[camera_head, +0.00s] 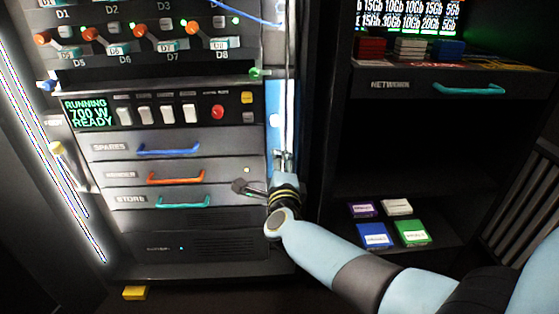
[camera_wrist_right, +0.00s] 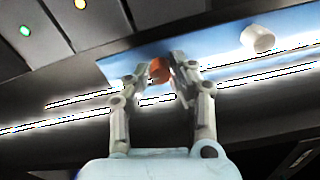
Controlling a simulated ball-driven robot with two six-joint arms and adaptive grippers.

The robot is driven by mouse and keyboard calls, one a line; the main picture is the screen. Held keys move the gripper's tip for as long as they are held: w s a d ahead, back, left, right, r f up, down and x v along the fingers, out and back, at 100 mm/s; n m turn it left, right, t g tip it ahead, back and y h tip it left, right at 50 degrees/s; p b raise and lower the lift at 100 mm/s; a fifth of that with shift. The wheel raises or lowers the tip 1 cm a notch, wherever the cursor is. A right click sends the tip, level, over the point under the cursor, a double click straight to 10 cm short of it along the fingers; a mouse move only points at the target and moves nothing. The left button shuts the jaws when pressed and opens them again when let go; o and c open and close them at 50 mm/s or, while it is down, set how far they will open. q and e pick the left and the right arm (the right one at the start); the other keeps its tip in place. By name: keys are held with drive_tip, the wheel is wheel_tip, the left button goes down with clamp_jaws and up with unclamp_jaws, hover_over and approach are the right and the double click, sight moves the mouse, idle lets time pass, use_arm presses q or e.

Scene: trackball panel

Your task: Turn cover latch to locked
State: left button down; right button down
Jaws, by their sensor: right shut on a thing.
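An orange-red knob (camera_wrist_right: 158,70), which looks like the cover latch, stands on a blue panel (camera_wrist_right: 222,42) in the right wrist view. My right gripper (camera_wrist_right: 161,74) is shut on this knob, one finger on each side. In the head view the right gripper (camera_head: 284,158) reaches the lower part of the narrow blue panel (camera_head: 272,98) at the cabinet's right edge. The knob is hidden there by the gripper. I cannot read the latch's position. My left gripper is not in view.
A white knob (camera_head: 274,120) sits on the blue panel above the gripper. Left of it are drawers with blue (camera_head: 168,150), orange (camera_head: 175,177) and teal (camera_head: 183,202) handles. An open dark shelf with several coloured boxes (camera_head: 374,236) stands to the right.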

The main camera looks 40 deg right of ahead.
idle(0.4)
drive_tip(key=c, duration=1.2)
unclamp_jaws()
drive_tip(key=shift+a, duration=0.1)
drive_tip(key=shift+o, duration=0.2)
drive_tip(key=shift+s, duration=0.1)
drive_tip(key=v, duration=1.1)
drive_tip(key=shift+s+a, duration=0.15)
drive_tip(key=shift+s, duration=0.2)
